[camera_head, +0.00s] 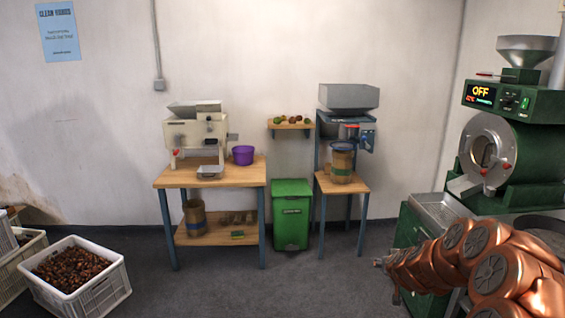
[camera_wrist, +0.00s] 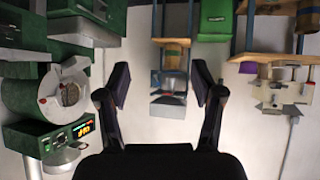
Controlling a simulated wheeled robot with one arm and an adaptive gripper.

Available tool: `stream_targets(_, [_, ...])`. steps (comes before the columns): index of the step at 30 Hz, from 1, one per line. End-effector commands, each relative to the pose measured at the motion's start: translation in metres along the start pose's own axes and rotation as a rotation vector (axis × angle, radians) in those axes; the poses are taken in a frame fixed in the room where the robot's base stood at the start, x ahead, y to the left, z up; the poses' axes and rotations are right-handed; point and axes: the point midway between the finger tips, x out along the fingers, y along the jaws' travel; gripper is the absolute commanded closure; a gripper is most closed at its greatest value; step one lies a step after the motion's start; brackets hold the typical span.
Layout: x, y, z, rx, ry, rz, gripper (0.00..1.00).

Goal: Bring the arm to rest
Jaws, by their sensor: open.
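My arm (camera_head: 480,255), copper-coloured and segmented, reaches in from the lower right of the head view, in front of the green roaster. Its far end shows only small, so the fingers cannot be made out there. In the wrist view my gripper (camera_wrist: 162,82) has its two dark fingers spread wide apart, with nothing between them. The wrist picture is upside down, and the grey-hopper machine (camera_wrist: 170,85) shows in the background between the fingers.
The green roaster (camera_head: 518,150) stands close to my arm at right. A wooden table (camera_head: 210,177) with a cream machine (camera_head: 195,135), a green bin (camera_head: 291,215) and a small stand with a jar (camera_head: 342,165) line the wall. White crates (camera_head: 95,290) stand lower left. The middle floor is clear.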

Motion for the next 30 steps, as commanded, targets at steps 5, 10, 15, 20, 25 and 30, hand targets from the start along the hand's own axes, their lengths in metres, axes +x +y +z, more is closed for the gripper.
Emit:
stream_targets(5, [-0.054, -0.065, -0.009, -0.011, -0.068, -0.175, 0.33])
stream_targets(10, [-0.111, -0.112, -0.001, -0.036, -0.163, -0.304, 0.33])
stream_targets(15, [-0.173, -0.143, 0.019, -0.069, -0.279, -0.394, 0.33])
stream_targets(20, [-0.231, -0.158, 0.048, -0.104, -0.407, -0.441, 0.33])
stream_targets(25, [-0.292, -0.158, 0.084, -0.137, -0.55, -0.449, 0.33])
stream_targets(30, [-0.353, -0.145, 0.123, -0.162, -0.697, -0.416, 0.33])
